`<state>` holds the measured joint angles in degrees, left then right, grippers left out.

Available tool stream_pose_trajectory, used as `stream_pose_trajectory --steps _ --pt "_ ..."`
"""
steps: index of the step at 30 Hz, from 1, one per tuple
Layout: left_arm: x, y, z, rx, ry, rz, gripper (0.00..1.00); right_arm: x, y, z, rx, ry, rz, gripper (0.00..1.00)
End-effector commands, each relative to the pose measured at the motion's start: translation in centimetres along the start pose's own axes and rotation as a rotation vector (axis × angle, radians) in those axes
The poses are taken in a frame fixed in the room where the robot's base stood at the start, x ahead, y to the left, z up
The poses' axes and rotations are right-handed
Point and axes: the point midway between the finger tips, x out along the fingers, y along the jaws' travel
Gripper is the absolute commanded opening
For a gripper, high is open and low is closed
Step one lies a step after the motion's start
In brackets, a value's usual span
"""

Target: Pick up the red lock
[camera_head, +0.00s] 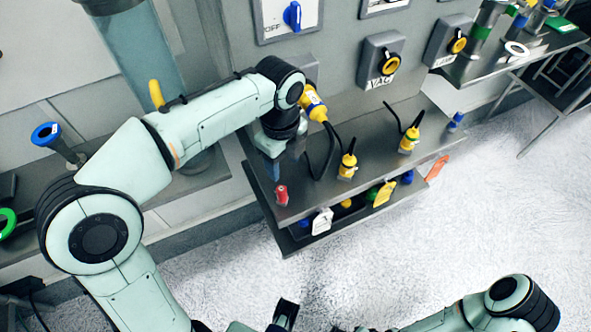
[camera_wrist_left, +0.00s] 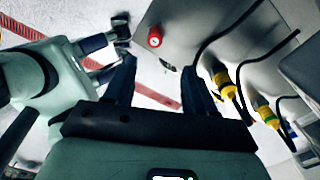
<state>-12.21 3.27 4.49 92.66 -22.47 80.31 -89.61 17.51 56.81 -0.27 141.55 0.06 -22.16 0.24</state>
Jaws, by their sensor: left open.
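The red lock (camera_head: 281,195) stands near the left front edge of the grey upper shelf (camera_head: 308,208). It also shows as a small red cylinder in the left wrist view (camera_wrist_left: 154,39). My left gripper (camera_head: 273,170) points down just behind the lock in the head view, partly hidden by my own wrist. In the left wrist view its two dark fingers (camera_wrist_left: 160,78) are spread, with nothing between them. The lock appears beyond the fingertips, apart from them. My right gripper (camera_head: 284,315) is low at the bottom edge, partly cut off; its jaw state is unclear.
Yellow plugs (camera_head: 347,167) (camera_head: 409,140) with black cables stand to the right on the shelf. A lower shelf (camera_head: 330,228) holds tags and several coloured locks. A panel with a blue switch (camera_head: 292,15) is behind. The floor (camera_head: 480,210) to the right is clear.

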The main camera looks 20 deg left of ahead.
Motion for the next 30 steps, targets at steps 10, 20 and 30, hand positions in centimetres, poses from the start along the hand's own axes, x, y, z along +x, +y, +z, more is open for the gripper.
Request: stream_pose_trajectory --steps 10,20,30 --pt "4.3 0.2 0.1 0.010 -0.003 0.004 0.55 1.1 0.5 0.1 0.003 -0.004 0.002 0.40" --pt "8.0 0.2 0.1 0.007 -0.003 0.000 0.55 1.5 0.5 -0.2 0.002 0.006 -0.001 0.40" --pt "12.5 0.1 0.5 0.008 -0.002 0.001 0.55 2.1 0.6 -0.6 0.001 0.018 -0.003 0.40"
